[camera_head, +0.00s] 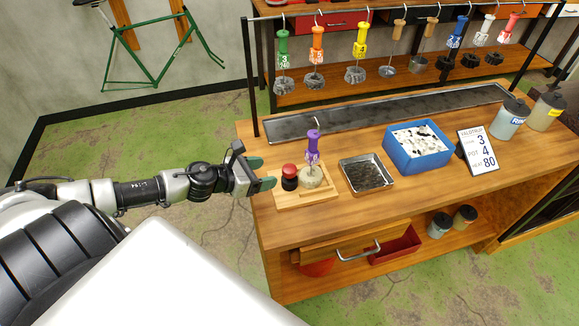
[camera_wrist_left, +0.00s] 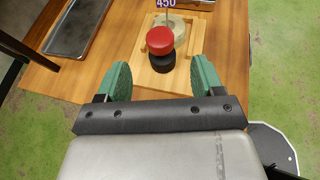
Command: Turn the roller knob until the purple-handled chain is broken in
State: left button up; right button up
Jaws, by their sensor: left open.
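The roller knob (camera_head: 289,171) is a red cap on a black base. It stands on a wooden roller board (camera_head: 296,196) at the bench's left end. It also shows in the left wrist view (camera_wrist_left: 160,41). The purple-handled chain (camera_head: 312,148) stands upright beside the knob, its lower end at a pale round roller (camera_head: 311,177). In the wrist view the knob lies ahead, between the finger lines, not touched. My right gripper is not in view.
A metal tray (camera_head: 344,181), a blue bin (camera_head: 388,152) and a sign (camera_head: 462,158) stand right of the board. A long dark trough (camera_head: 300,126) lies behind. Several coloured-handled chains hang from a rail above.

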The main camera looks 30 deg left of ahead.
aim_at(288, 169)
pick_arm(q)
jog(key=p+x, duration=0.2)
jog(key=x, duration=0.5)
jog(key=shift+w+d+p, duration=0.15)
jog(key=shift+w+p, duration=0.1)
jog(key=shift+p, duration=0.05)
jog(key=shift+w+d+f, duration=0.25)
jog(key=shift+w+f, duration=0.1)
jog(key=shift+w, duration=0.2)
jog(key=shift+c, duration=0.4)
jog(key=c, duration=0.8)
jog(key=shift+r+p, duration=0.1)
jog(key=shift+p, duration=0.2)
